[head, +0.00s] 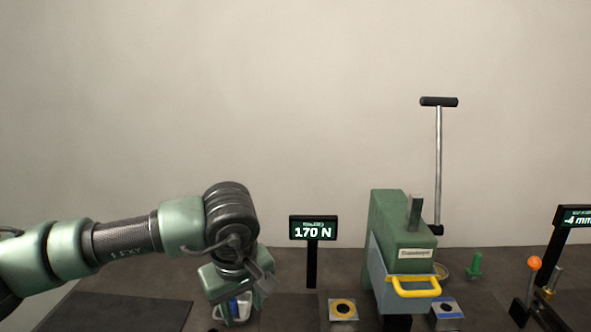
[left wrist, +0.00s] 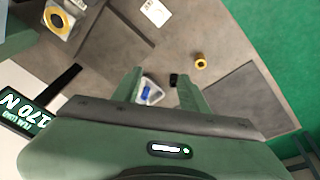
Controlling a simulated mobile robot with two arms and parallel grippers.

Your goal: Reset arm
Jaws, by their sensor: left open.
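My left arm comes in from the left in the head view, and its gripper (head: 238,300) points down over the table. In the left wrist view the two green fingers of this gripper (left wrist: 160,76) stand apart with nothing held between them. Beyond them, on the table, show a small white tray (left wrist: 157,98) with a blue piece (left wrist: 147,91) in it, and a small black part (left wrist: 182,80). In the head view the gripper partly hides the tray (head: 218,311). My right gripper is in neither view.
A green press (head: 388,225) with a tall T-handled lever (head: 438,165) and yellow handle (head: 416,291) stands right of centre. A display (head: 313,228) reads 170 N. A ringed plate (head: 343,309) and an orange-knobbed lever (head: 534,263) are nearby. A dark mat (head: 130,312) lies bare at left.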

